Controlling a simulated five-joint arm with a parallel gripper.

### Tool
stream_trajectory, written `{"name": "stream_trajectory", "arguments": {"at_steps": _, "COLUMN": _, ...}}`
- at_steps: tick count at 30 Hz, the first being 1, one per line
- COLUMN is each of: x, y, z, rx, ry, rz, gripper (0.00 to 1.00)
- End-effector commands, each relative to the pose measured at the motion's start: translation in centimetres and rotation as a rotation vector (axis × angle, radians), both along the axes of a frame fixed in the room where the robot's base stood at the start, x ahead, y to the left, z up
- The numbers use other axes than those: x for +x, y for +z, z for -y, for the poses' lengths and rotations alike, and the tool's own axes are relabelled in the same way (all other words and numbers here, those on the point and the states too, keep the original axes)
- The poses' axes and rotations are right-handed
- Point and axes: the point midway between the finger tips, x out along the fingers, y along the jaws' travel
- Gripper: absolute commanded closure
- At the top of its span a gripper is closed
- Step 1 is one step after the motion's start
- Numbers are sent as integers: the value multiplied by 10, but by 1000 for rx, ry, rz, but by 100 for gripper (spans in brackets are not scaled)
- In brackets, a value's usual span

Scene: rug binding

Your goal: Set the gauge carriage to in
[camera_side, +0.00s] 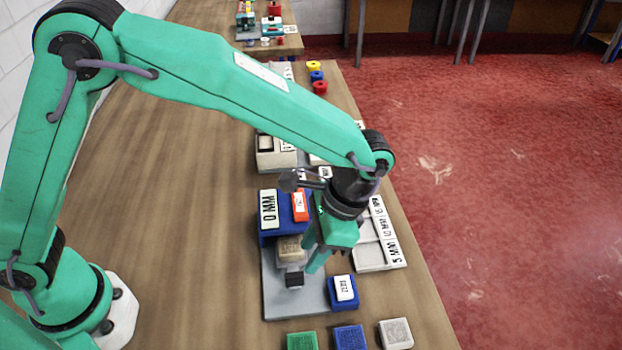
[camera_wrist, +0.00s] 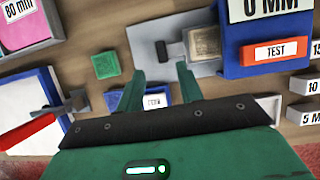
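The gauge has a blue body (camera_side: 267,240) with a white "0 MM" display (camera_side: 268,207) and a red button (camera_side: 300,205), which reads "TEST" in the wrist view (camera_wrist: 275,50). A beige block (camera_wrist: 205,43), which looks like the carriage, sits on the grey base plate (camera_side: 281,304) against the blue body. Its black handle (camera_side: 294,280) points away from the body. My gripper (camera_wrist: 161,72) is open and empty. Its two green fingers are apart, with the handle beyond their tips in the wrist view. In the side view my gripper (camera_side: 316,262) is just right of the carriage.
A blue block labelled "ZERO" (camera_side: 343,289) stands close to my fingers. Green (camera_side: 302,341), blue (camera_side: 349,337) and grey (camera_side: 396,333) blocks line the near end. The wooden table is clear left of the gauge.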

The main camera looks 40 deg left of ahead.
Motion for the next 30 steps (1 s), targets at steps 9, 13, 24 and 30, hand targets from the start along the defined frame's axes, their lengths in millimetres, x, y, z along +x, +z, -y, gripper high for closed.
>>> {"name": "stream_trajectory", "arguments": {"at_steps": 9, "x": -9, "y": -30, "z": -10, "rx": 1, "ry": 2, "rz": -3, "gripper": 64}}
{"name": "stream_trajectory", "arguments": {"at_steps": 13, "x": -14, "y": -45, "z": -14, "rx": 1, "ry": 2, "rz": -3, "gripper": 64}}
{"name": "stream_trajectory", "arguments": {"at_steps": 24, "x": -20, "y": -67, "z": -20, "rx": -2, "ry": 2, "rz": -2, "gripper": 64}}
{"name": "stream_trajectory", "arguments": {"at_steps": 30, "x": -20, "y": -67, "z": -20, "rx": -2, "ry": 2, "rz": -2, "gripper": 64}}
